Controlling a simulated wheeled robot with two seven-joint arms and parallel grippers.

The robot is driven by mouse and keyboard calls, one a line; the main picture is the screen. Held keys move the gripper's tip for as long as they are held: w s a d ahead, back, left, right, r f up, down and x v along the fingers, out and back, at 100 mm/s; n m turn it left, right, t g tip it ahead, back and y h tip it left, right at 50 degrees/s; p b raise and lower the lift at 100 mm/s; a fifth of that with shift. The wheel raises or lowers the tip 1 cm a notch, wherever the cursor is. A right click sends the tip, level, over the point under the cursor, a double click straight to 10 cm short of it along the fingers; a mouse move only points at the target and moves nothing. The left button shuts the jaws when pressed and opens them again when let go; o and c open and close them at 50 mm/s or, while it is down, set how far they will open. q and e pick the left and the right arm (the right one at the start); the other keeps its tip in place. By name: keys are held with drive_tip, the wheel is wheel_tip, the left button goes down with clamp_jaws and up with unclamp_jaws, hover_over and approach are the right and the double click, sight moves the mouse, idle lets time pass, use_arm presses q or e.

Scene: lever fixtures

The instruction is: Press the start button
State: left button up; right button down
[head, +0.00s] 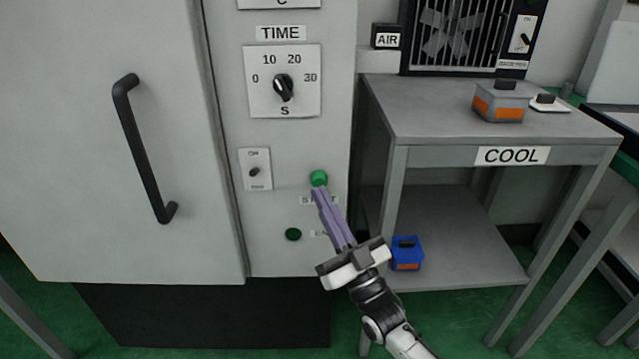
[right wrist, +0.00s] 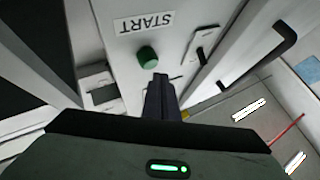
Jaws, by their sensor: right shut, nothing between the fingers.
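The start button (head: 319,178) is a round green knob on the grey control panel, just above a label whose first letter S shows. In the right wrist view the green button (right wrist: 147,56) appears beside an upside-down START label (right wrist: 146,22). My right gripper (head: 318,192) is shut and empty, its purple-grey fingers pointing up at the panel, with the tips just below the button in the picture. The fingers cover most of the label in the head view. In the right wrist view the dark fingertips (right wrist: 160,77) end close beside the button. I cannot tell whether they touch. My left gripper is out of view.
A darker green button (head: 293,234) sits lower on the panel. A small switch (head: 255,170) and the TIME dial (head: 283,87) are above left. The door handle (head: 143,150) sticks out at left. The COOL table (head: 430,115) stands right, with a blue box (head: 407,258) on its lower shelf.

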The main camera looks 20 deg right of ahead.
drive_tip(key=shift+w, duration=0.1)
drive_tip(key=shift+w+d, duration=0.15)
drive_tip(key=shift+w, duration=0.15)
drive_tip(key=shift+b, duration=0.3)
